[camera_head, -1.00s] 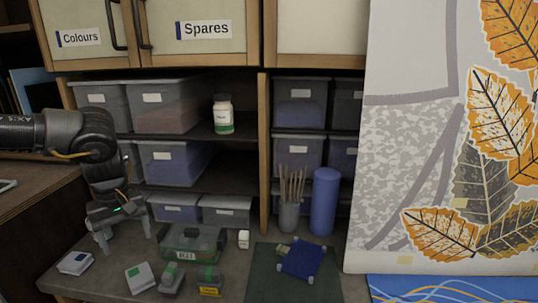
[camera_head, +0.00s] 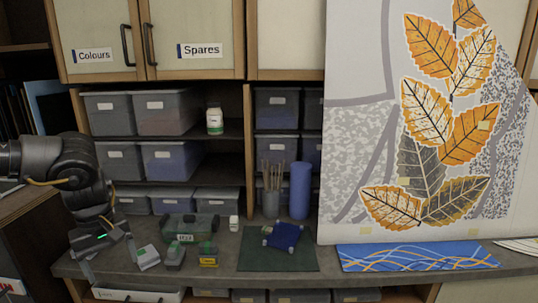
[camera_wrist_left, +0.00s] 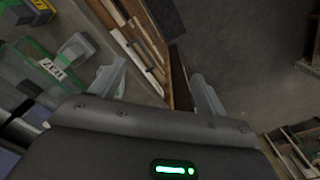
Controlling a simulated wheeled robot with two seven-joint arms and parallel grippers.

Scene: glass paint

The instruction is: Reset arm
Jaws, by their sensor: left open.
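My left gripper (camera_head: 106,256) is at the left end of the grey workbench in the head view, pointing down near the bench's front edge. Its two fingers are apart with nothing between them. In the left wrist view the open fingers (camera_wrist_left: 160,92) point past the bench edge, with the floor beyond. A white block with a green mark (camera_head: 148,257) lies just right of the gripper, apart from it in the wrist view. My right gripper is not in view.
On the bench (camera_head: 330,262) are a green-lidded clear case (camera_head: 178,229), small grey and yellow boxes (camera_head: 208,257), a dark mat (camera_head: 260,262) with a blue item (camera_head: 284,236), a brush pot (camera_head: 271,203) and a blue cylinder (camera_head: 300,190). A leaf panel (camera_head: 350,130) stands at right.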

